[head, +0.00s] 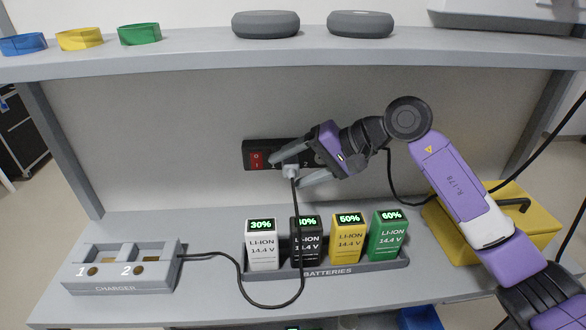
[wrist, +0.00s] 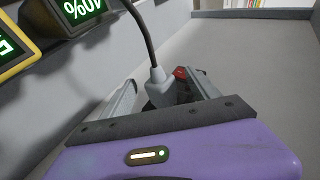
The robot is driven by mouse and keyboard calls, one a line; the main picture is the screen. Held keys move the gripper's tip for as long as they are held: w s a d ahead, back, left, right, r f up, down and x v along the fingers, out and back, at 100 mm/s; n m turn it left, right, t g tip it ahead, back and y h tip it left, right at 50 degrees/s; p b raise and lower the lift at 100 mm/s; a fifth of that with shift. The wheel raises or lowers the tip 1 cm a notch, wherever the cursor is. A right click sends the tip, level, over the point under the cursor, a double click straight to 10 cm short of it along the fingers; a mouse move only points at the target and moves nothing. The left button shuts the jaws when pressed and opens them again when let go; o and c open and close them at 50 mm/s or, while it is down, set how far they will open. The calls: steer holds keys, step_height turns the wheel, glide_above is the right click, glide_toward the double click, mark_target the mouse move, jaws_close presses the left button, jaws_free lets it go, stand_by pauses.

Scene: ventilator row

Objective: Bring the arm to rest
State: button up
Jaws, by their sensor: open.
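My gripper (head: 292,170) is open at the power strip (head: 257,157) on the back panel. Its two fingers stand on either side of the grey plug (head: 290,170), which sits at the strip with its black cable hanging down. In the wrist view the plug (wrist: 161,88) lies between the open fingers, and the strip's red switch (wrist: 181,73) shows just behind. Whether a finger touches the plug I cannot tell. My purple arm reaches in from the right. The cable runs down to the grey charger (head: 122,268), whose two bays look empty.
A battery tray (head: 375,268) holds white, black, yellow and green batteries below my gripper. A yellow box (head: 540,225) stands at the right beneath my arm. The shelf above (head: 200,62) carries coloured rings and two grey round devices. The bench front left of the tray holds the looping cable.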

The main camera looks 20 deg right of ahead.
steer(key=b+v, duration=0.1)
steer(key=v, duration=0.6)
steer(key=s+a+r+m+y, duration=0.2)
steer(key=s+a+y, duration=0.15)
steer(key=a, duration=0.35)
steer(key=s+a+r+m+y, duration=0.2)
steer(key=a+y, duration=0.2)
steer(key=a, duration=0.3)
steer(key=s+a+r+m+t+y, duration=0.2)
steer(key=s+m+t+y, duration=0.15)
steer(key=m, duration=0.35)
steer(key=s+a+r+m+t+y, duration=0.25)
steer(key=s+m, duration=0.25)
steer(key=m, duration=0.3)
steer(key=s+d+f+n+h, duration=0.4)
steer(key=s+f+n+h, duration=0.3)
steer(key=s+f+n, duration=0.1)
steer(key=s+d+f+n+t+h+p, duration=0.1)
steer(key=s+d+f+n+h, duration=0.3)
steer(key=s+f+n+h, duration=0.3)
steer(key=s+d+f+n+t+h+p, duration=0.1)
steer(key=s+d+f+n+h, duration=0.3)
steer(key=s+f+n+h, duration=0.4)
steer(key=s+f+n, duration=0.1)
steer(key=s+f, duration=0.2)
steer(key=s, duration=0.2)
steer(key=shift+s+d, duration=0.15)
steer(key=shift+d, duration=0.2)
